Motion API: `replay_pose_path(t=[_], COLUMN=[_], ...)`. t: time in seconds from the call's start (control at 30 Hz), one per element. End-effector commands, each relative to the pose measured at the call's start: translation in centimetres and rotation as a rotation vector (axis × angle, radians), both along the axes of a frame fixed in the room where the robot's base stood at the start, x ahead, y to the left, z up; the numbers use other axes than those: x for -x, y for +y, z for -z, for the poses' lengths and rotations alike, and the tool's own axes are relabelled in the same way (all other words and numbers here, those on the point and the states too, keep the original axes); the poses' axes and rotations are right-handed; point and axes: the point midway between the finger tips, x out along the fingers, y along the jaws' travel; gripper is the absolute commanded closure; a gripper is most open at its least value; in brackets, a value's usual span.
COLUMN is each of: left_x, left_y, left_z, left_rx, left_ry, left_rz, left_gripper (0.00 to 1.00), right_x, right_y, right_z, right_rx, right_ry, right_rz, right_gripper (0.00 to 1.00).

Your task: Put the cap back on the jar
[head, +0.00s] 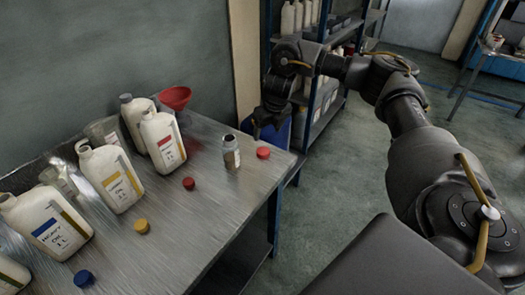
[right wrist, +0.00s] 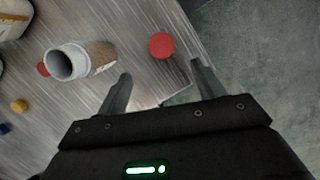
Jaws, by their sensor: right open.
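The jar (head: 232,158) is a small grey container with a brown label. It stands upright and uncapped near the right end of the metal table; its open mouth also shows in the right wrist view (right wrist: 65,64). A red cap (head: 263,152) lies on the table just right of the jar, near the edge; it also shows in the right wrist view (right wrist: 161,45). My right gripper (head: 264,128) is open and empty. In the right wrist view its fingers (right wrist: 162,75) are spread below the red cap, apart from it and the jar. My left gripper is out of view.
Several white oil bottles (head: 122,181) stand along the table (head: 180,225), with a red funnel (head: 175,97) behind. Another red cap (head: 189,183), a yellow cap (head: 141,226) and a blue cap (head: 84,278) lie in front. A shelf rack (head: 325,110) stands beyond the table.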

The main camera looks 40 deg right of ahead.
Motion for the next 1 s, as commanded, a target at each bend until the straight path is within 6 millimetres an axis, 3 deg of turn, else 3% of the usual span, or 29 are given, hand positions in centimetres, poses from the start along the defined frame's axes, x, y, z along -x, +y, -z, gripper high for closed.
replay_pose_path(t=[0.17,0.4,0.57,0.87,1.0], left_x=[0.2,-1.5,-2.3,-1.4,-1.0], left_y=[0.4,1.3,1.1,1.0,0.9], left_z=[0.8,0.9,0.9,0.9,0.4], left_rx=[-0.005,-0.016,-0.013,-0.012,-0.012], left_ry=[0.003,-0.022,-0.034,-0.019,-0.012], left_rz=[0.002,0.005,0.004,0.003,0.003], left_gripper=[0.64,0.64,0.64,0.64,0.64], right_x=[-0.3,-1.1,-1.3,-1.3,-1.6], right_y=[0.0,-0.3,-0.3,-0.4,-0.6], right_z=[1.9,4.8,5.5,5.7,7.3], right_rx=[-0.002,0.0,0.0,0.0,0.0], right_ry=[0.003,0.003,0.001,0.001,0.005], right_rz=[0.001,0.004,0.004,0.004,0.004], right_gripper=[0.32,0.32,0.32,0.32,0.32])
